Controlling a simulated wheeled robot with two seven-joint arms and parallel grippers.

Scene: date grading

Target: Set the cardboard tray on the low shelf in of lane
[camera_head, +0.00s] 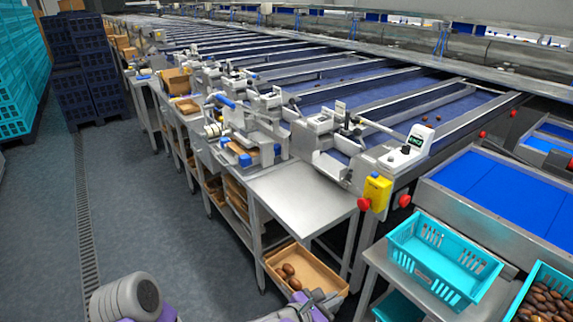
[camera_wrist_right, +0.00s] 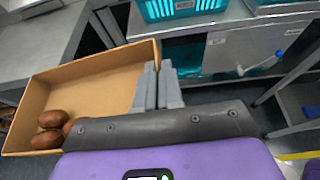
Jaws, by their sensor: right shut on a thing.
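The cardboard tray (camera_head: 325,277) is a shallow brown open box with several brown dates (camera_head: 288,271) gathered at its left end. In the head view it is low down, just below the front edge of the steel table (camera_head: 300,205). My right gripper (camera_head: 318,302) is shut on the tray's near wall. In the right wrist view the two grey fingers (camera_wrist_right: 158,85) pinch the right wall of the tray (camera_wrist_right: 95,85). I cannot tell whether the tray's underside touches a shelf. The low shelf (camera_head: 235,195) under the tables shows only in part. My left gripper is out of view.
Table legs (camera_head: 257,250) stand close beside the tray. A teal crate (camera_head: 440,270) stands on a steel stand to the right, near another crate (camera_head: 545,290) of dates. The floor aisle (camera_head: 130,190) on the left is clear. Stacked dark crates (camera_head: 85,60) stand beyond it.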

